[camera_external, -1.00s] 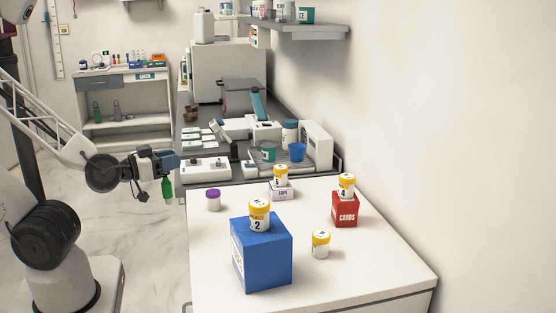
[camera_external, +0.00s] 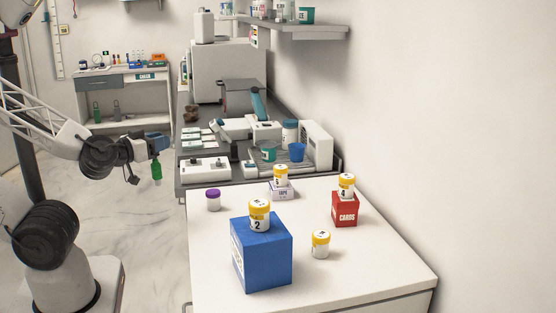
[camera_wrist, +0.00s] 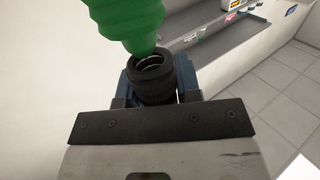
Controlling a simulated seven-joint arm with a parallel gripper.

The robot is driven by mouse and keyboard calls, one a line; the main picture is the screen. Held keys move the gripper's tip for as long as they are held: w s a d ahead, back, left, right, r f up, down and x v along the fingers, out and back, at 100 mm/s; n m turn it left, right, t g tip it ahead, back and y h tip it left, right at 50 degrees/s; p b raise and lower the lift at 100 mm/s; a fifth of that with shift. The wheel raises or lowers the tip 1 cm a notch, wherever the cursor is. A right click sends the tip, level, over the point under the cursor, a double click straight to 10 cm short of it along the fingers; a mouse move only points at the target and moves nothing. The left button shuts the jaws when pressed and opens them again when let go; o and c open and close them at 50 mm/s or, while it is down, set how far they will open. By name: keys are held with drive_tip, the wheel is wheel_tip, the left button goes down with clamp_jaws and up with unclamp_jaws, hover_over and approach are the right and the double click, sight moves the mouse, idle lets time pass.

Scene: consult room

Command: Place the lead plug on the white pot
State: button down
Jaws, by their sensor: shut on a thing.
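My gripper (camera_external: 158,145) is at the left, in the air over the floor, well away from the white table. Its blue fingers (camera_wrist: 157,85) are shut on a dark ringed piece (camera_wrist: 153,77). A green bottle-like thing (camera_external: 157,170) hangs below the fingers. In the wrist view its green ribbed body (camera_wrist: 130,22) meets the dark piece. I cannot tell whether this is the lead plug. A purple-lidded white pot (camera_external: 213,202) stands at the table's far left.
The white table (camera_external: 370,275) has bare room at its front right and left. The blue box (camera_external: 262,262) is its tallest box. Behind it a grey counter (camera_external: 185,175) holds trays, devices and a blue cup (camera_external: 297,153). A shelf (camera_external: 300,30) hangs above.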

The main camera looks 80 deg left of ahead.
drive_tip(key=shift+w, duration=0.15)
drive_tip(key=w+a+f, duration=0.1)
drive_tip(key=w+a, duration=0.2)
drive_tip(key=w, duration=1.2)
drive_tip(key=shift+w+a+f, duration=0.15)
drive_tip(key=shift+w+f, duration=0.05)
drive_tip(key=shift+f, duration=0.2)
drive_tip(key=shift+f, duration=1.75)
drive_tip(key=c, duration=0.8)
unclamp_jaws()
drive_tip(key=shift+s, duration=0.1)
drive_tip(key=v, duration=1.2)
